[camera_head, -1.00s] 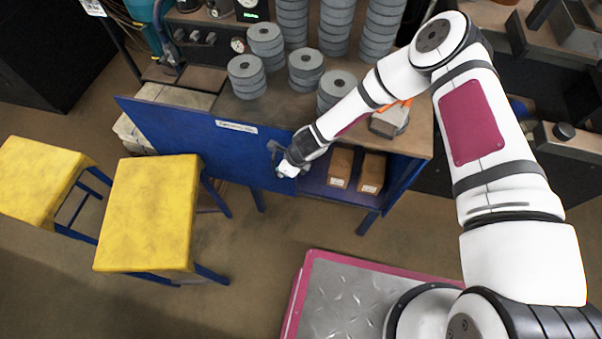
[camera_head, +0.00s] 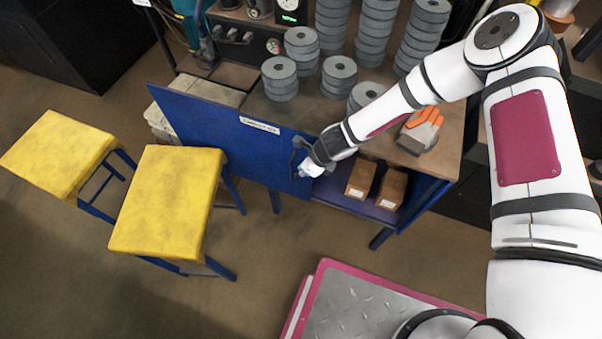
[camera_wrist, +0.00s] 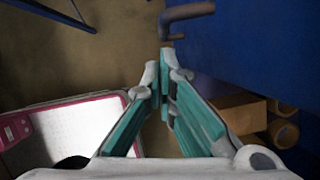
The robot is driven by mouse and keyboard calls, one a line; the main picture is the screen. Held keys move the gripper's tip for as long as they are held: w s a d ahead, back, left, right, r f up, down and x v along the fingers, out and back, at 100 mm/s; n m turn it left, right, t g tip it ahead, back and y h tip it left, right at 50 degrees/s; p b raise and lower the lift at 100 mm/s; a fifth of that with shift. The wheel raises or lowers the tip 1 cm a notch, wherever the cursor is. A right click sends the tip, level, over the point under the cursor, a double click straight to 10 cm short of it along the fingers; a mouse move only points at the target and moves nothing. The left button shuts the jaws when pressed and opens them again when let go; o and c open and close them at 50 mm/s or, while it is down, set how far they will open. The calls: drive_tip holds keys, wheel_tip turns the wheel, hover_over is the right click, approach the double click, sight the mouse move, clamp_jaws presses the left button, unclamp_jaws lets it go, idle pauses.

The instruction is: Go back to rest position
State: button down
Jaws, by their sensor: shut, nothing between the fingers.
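My gripper (camera_head: 308,168) is shut and empty. In the head view it is at the free edge of the blue cabinet door (camera_head: 225,130), close to the dark door handle (camera_head: 300,155). In the wrist view the shut fingertips (camera_wrist: 164,78) are just below the handle (camera_wrist: 180,18), with a small gap between them. The blue door (camera_wrist: 260,45) fills the right side there. The door stands open. My arm reaches over the bench top from the right, bent at the elbow.
Inside the cabinet are brown boxes (camera_head: 361,180). Stacks of grey discs (camera_head: 338,78) and an orange-grey glove (camera_head: 420,130) are on the bench. Two yellow stools (camera_head: 168,200) stand at the left.

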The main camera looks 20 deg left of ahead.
drive_tip(key=v, duration=0.7)
drive_tip(key=w+d+r+n+t, duration=0.1)
drive_tip(key=d+r+n, duration=0.4)
drive_tip(key=r, duration=0.4)
drive_tip(key=w+d+r+n+b, duration=0.1)
drive_tip(key=d+r+n, duration=0.1)
drive_tip(key=d+r, duration=0.55)
drive_tip(key=w+d+r+n+t, duration=0.1)
drive_tip(key=d+r+n, duration=0.3)
drive_tip(key=r, duration=0.7)
drive_tip(key=s+d+r+n+t+h+p, duration=0.1)
drive_tip(key=s+d+r+n+h, duration=0.3)
drive_tip(key=s+d+r+n, duration=0.5)
drive_tip(key=s+d+r+t, duration=0.1)
drive_tip(key=s+d+r, duration=0.6)
drive_tip(key=r, duration=0.3)
drive_tip(key=shift+s+t, duration=0.4)
drive_tip(key=shift+s, duration=0.45)
